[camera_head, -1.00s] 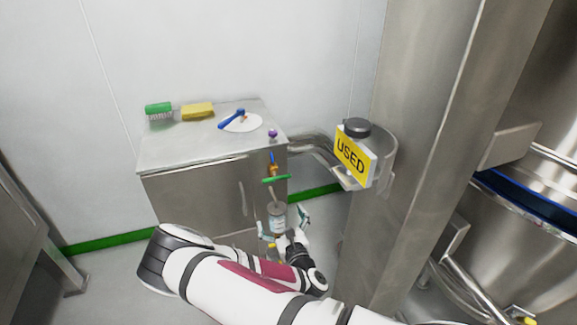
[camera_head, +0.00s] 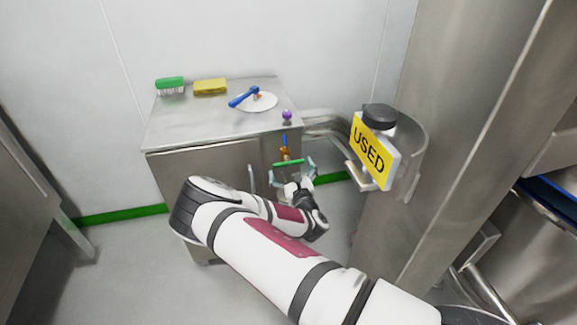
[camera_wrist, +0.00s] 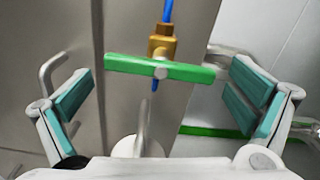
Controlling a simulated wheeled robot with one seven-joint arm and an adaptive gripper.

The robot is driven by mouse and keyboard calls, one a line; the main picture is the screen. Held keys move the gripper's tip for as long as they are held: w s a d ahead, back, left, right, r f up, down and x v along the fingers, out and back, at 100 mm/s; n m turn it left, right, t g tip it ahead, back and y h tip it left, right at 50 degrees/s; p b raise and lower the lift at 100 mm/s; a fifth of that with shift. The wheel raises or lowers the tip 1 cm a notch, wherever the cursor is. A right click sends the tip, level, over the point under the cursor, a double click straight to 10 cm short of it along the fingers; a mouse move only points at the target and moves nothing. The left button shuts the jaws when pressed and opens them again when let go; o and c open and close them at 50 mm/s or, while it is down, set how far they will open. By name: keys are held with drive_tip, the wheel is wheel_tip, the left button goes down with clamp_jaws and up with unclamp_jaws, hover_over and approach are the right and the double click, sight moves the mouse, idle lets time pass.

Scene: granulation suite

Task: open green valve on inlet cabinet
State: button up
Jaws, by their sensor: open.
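The inlet cabinet (camera_head: 205,165) is a steel box against the wall. Its green valve handle (camera_head: 288,163) lies crosswise below a brass fitting on the cabinet's right side. In the wrist view the green handle (camera_wrist: 160,69) is a horizontal bar in front of the brass body (camera_wrist: 162,42), with a blue stem above. My gripper (camera_head: 292,175) is at the handle; in the wrist view its teal-padded fingers (camera_wrist: 160,100) are wide open, one on each side of the handle's ends. Both fingers look apart from the handle.
A yellow USED sign (camera_head: 372,152) and a steel column (camera_head: 425,150) stand close on the right.

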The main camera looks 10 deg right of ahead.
sight(288, 161)
drive_tip(key=shift+w, duration=1.25)
drive_tip(key=shift+c, duration=0.6)
drive_tip(key=c, duration=0.7)
drive_tip(key=shift+c, duration=0.2)
